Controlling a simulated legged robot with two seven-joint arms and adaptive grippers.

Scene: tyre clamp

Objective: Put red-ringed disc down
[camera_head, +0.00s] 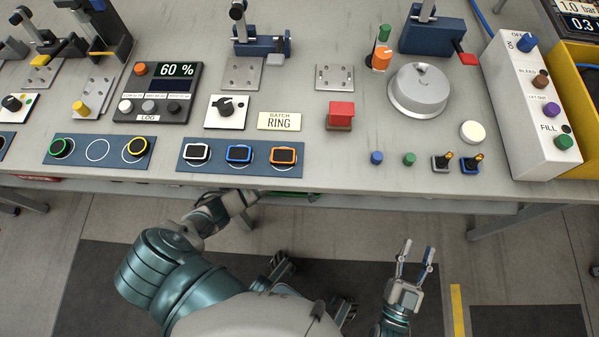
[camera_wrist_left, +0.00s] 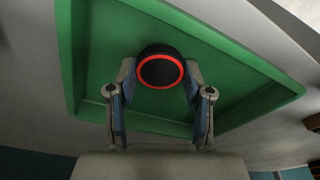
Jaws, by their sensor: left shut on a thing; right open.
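The red-ringed disc (camera_wrist_left: 160,72) is black with a bright red ring on its face. In the left wrist view it sits between the fingertips of my left gripper (camera_wrist_left: 159,78), which is shut on it. Behind it is a green tray (camera_wrist_left: 225,75) with raised sides; I cannot tell whether the disc touches it. In the head view my left arm reaches to the table's front edge, and the disc is hidden there. A blue panel (camera_head: 98,150) on the table holds a green-ringed disc (camera_head: 61,148), an empty white circle (camera_head: 97,149) and a yellow-ringed disc (camera_head: 135,148). My right gripper (camera_head: 416,252) is open and empty.
A second blue panel (camera_head: 238,168) holds three square-framed pieces. Behind are a log box (camera_head: 158,92), a red block (camera_head: 341,114), a round metal dial (camera_head: 419,90) and a white control box (camera_head: 528,105). The table's front edge (camera_head: 330,187) lies between my body and these.

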